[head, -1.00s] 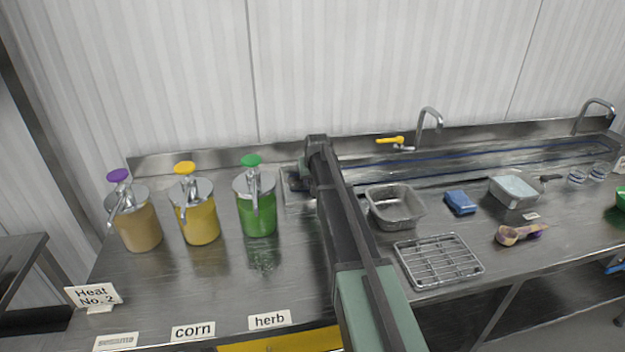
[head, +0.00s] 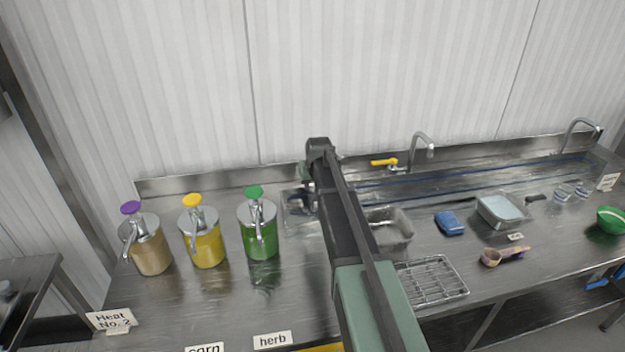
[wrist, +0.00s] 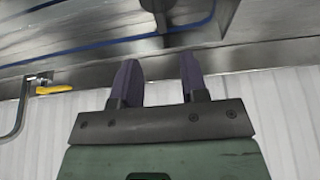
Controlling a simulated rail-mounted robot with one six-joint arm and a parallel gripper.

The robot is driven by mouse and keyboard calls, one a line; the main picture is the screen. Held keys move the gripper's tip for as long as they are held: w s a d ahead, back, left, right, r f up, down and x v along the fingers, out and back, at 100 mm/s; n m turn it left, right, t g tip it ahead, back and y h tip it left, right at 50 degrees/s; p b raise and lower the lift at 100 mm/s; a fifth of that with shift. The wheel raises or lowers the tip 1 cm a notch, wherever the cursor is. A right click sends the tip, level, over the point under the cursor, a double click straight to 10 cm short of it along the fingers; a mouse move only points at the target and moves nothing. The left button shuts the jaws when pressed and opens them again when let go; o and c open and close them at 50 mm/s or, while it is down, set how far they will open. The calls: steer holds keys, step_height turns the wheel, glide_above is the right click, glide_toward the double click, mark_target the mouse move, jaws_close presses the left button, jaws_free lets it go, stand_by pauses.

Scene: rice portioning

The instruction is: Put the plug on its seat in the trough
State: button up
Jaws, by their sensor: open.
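The steel trough (head: 480,172) runs along the back of the counter, with a blue line along it; it fills the top of the wrist view (wrist: 75,40). My gripper (wrist: 159,62) is open, its two dark fingers apart with nothing between them. In the head view the gripper is mostly hidden by my arm near the trough's left end. A dark round shape (wrist: 190,14) with a short grey piece beside it lies in the trough beyond the fingertips. I cannot tell whether it is the plug, its seat or both. No plug is clearly seen in the head view.
A tap with a yellow lever (head: 384,162) stands behind the trough. Three pump jars, one with green sauce (head: 260,235), stand left of my arm.

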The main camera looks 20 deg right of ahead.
steer(key=s+a+f+g, duration=0.1)
steer(key=s+a, duration=0.5)
steer(key=s, duration=0.4)
steer(key=s+a+n+g+b, duration=0.1)
steer(key=s+a+g, duration=0.1)
steer(key=s+a, duration=0.5)
steer(key=s+a+f+n+g+y, duration=0.1)
steer(key=s+a, duration=0.6)
steer(key=s, duration=0.7)
steer(key=shift+a+f, duration=0.15)
steer(key=shift+f, duration=0.2)
